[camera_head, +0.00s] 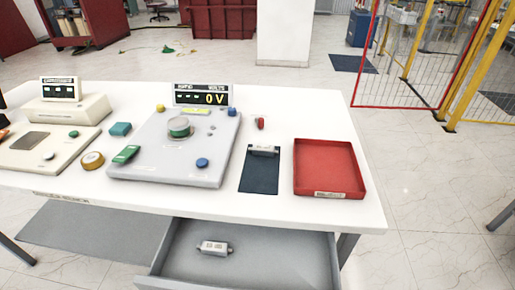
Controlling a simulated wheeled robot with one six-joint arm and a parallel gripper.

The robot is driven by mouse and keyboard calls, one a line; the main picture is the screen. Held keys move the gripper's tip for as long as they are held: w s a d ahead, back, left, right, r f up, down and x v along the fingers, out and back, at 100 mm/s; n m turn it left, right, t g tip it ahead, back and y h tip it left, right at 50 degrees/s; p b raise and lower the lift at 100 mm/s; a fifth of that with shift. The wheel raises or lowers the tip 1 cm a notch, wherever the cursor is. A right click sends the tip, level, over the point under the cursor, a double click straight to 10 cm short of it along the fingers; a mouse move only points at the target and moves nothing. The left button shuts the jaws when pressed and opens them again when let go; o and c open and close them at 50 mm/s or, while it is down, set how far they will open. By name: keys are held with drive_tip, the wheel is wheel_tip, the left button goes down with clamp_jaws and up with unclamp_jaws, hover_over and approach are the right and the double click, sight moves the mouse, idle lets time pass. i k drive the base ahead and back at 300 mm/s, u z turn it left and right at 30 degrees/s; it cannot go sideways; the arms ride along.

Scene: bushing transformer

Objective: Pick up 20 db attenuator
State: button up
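A small silver-grey cylindrical part with a pale label (213,248), which looks like the attenuator, lies on its side in the open grey drawer (270,268) under the white table. It lies toward the drawer's back left, with bare drawer floor around it. The label is too small to read. My gripper is not in the head view, so its place and opening are not shown.
The white table (300,208) overhangs the drawer's back. On it are a grey control panel (150,172) with a 0 V display (203,95), a dark clipboard (260,172), a red tray (328,168) and a tape roll (92,161). A yellow-and-red fence stands back right.

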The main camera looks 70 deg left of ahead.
sight(258, 150)
drive_tip(key=u, duration=0.85)
drive_tip(key=i, duration=0.9)
drive_tip(key=u, duration=0.9)
